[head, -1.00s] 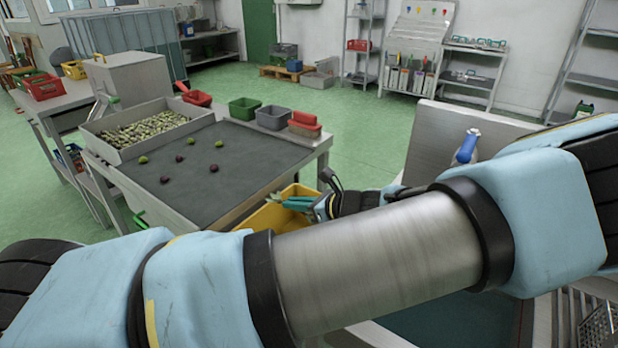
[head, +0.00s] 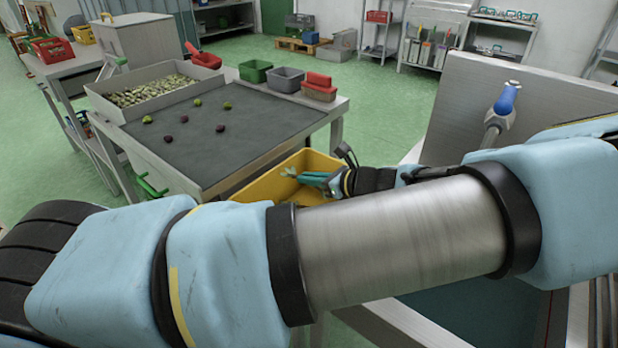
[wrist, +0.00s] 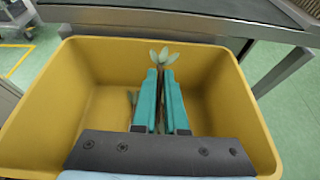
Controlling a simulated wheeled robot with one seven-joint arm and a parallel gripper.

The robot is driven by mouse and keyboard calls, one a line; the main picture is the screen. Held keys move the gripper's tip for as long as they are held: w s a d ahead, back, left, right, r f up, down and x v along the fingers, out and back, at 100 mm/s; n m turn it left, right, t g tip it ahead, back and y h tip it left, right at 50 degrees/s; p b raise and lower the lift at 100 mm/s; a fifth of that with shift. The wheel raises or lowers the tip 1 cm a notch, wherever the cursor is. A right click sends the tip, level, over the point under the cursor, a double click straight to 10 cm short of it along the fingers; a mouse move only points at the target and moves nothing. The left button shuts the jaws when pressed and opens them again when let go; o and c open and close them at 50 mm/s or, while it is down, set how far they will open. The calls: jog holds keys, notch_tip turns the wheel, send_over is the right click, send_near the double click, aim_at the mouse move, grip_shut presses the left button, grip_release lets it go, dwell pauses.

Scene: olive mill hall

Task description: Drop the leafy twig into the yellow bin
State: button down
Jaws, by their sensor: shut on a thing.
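The yellow bin (head: 277,182) stands beside the front edge of the dark-topped sorting table. In the wrist view the bin (wrist: 100,85) fills most of the picture. My gripper (head: 318,180) is over the bin, and its teal fingers (wrist: 162,100) point into the opening. The fingers are shut on the leafy twig (wrist: 163,56), whose pale green leaves stick out past the fingertips. Its leaves also show in the head view (head: 290,172). My arm hides the bin's near side in the head view.
The sorting table (head: 240,135) holds loose olives and a tray of olives (head: 150,90). Green (head: 255,71), grey (head: 286,79) and red containers (head: 319,85) line its far edge. A metal sink with a blue-handled sprayer (head: 505,100) is at right.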

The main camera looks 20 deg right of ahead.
jog(key=c, duration=0.9)
grip_release()
notch_tip(320, 180, up, 10)
jog(key=shift+r+b, duration=0.1)
jog(key=shift+b, duration=0.2)
